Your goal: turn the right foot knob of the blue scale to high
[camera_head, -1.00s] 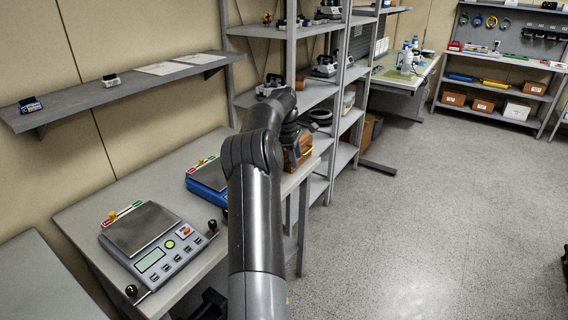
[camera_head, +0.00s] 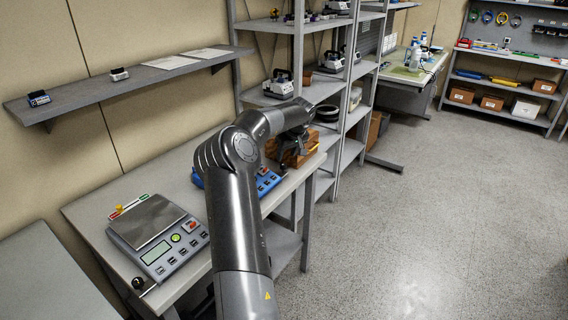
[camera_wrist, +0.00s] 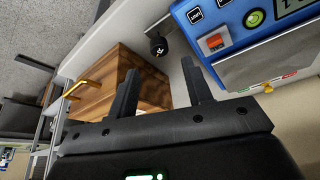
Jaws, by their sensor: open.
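The blue scale (camera_head: 268,182) stands on the bench, mostly hidden behind my arm in the head view. In the wrist view the blue scale (camera_wrist: 232,32) fills the upper right, with its buttons and green-ringed light showing. A black foot knob (camera_wrist: 158,45) sticks out from the scale on the side facing a wooden box. My gripper (camera_wrist: 160,66) is open and empty, its two fingers apart. In the wrist view the knob appears just beyond the fingertips, between their lines. In the head view the gripper (camera_head: 299,142) is near the wooden box and its fingers are hard to make out.
The wooden box (camera_wrist: 110,75) with a yellow handle stands close beside the knob, behind one finger in the wrist view. A grey scale (camera_head: 155,237) sits nearer on the bench (camera_head: 88,212). A shelf rack (camera_head: 298,75) rises behind the box. The floor at right is clear.

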